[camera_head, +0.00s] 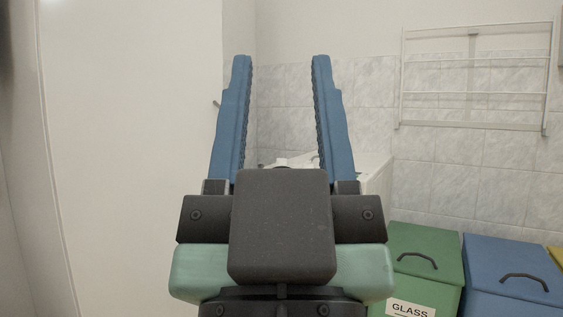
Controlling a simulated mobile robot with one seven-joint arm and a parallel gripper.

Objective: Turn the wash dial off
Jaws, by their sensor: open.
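My gripper (281,62) is in the middle of the camera_head view, its two blue fingers pointing up and spread apart with nothing between them. Behind it, partly hidden by the gripper body, is a white appliance (374,174) that looks like a washing machine. A small pale rounded part (282,162) shows on top of it between the fingers; I cannot tell whether it is the wash dial. The appliance's front and most of its top are hidden behind my gripper.
A white door or panel (130,150) fills the left side. A white wall rack (474,80) hangs on the tiled wall at right. A green bin (425,240) labelled GLASS and a blue bin (515,262) stand at lower right, with a yellow edge (556,258) beyond.

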